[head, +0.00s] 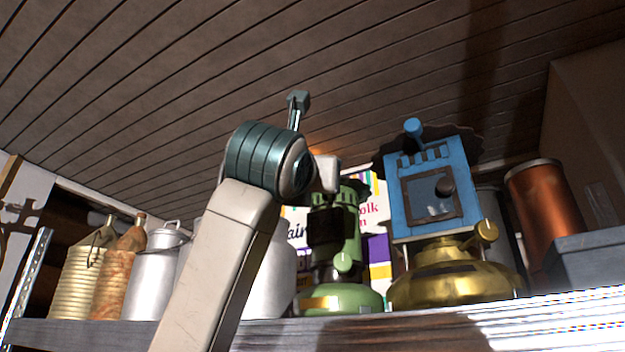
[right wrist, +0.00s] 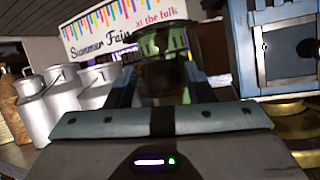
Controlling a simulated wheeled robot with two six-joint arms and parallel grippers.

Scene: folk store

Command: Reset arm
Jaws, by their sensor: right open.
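My right arm rises through the middle of the head view, in front of the shelf. My right gripper (right wrist: 164,80) is open in the right wrist view. Its two fingers stand left and right of a green lantern-like object (right wrist: 160,45), which shows beyond and between them. I cannot tell whether they touch it. The green object stands upright on the shelf in the head view (head: 345,298), partly hidden by my arm. My left gripper is in neither view.
A blue lantern-like object (head: 434,200) with a brass base stands right of the green one. A Summer Fair sign (right wrist: 120,32) is behind. A copper cylinder (head: 545,215) stands far right.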

